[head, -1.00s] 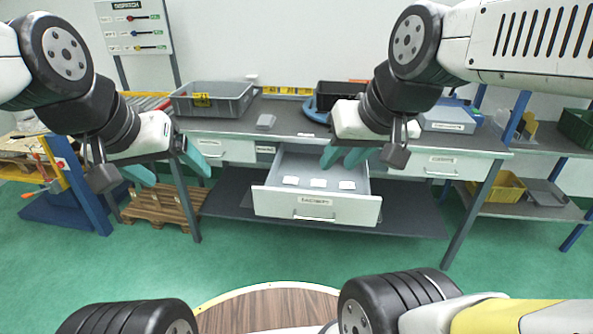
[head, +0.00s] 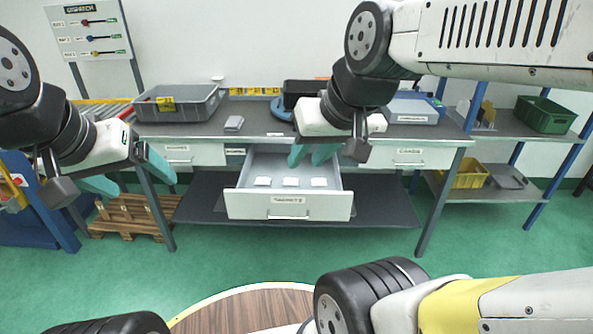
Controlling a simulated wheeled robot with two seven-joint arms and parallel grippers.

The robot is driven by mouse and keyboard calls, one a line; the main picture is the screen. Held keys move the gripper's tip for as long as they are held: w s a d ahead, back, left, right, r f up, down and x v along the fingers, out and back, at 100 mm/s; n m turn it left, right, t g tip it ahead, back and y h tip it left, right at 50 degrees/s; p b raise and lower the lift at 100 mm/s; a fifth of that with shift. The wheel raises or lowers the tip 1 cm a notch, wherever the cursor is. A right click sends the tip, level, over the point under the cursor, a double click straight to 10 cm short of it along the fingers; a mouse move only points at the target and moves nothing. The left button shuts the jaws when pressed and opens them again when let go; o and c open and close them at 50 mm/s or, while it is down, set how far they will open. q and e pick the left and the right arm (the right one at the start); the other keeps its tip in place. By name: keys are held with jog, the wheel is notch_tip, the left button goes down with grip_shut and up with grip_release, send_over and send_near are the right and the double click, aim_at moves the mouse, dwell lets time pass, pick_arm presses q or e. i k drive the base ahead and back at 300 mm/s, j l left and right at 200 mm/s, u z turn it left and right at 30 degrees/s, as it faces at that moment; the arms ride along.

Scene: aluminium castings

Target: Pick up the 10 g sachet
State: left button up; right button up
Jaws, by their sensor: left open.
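Three small white sachets lie in a row in the open drawer: a left one (head: 263,181), a middle one (head: 291,182) and a right one (head: 319,182). Their weight markings are too small to read. The grey drawer (head: 288,206) is pulled out from under the bench and has a label on its front. My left gripper (head: 130,174) is open and empty, left of the drawer in the picture. My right gripper (head: 311,154) appears over the back part of the drawer, with its teal fingers close together; their gap is unclear. No sachet shows in it.
The bench (head: 255,118) carries a grey crate (head: 180,106), a small grey item (head: 234,123), a dark bin (head: 300,90) and a grey case (head: 412,108). A side shelf (head: 510,190) stands right. A wooden pallet (head: 125,220) lies left.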

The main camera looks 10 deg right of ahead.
aim_at(294, 180)
jog(key=i+l, duration=0.15)
jog(key=i, duration=0.3)
jog(key=i+l, duration=0.15)
jog(key=i, duration=0.3)
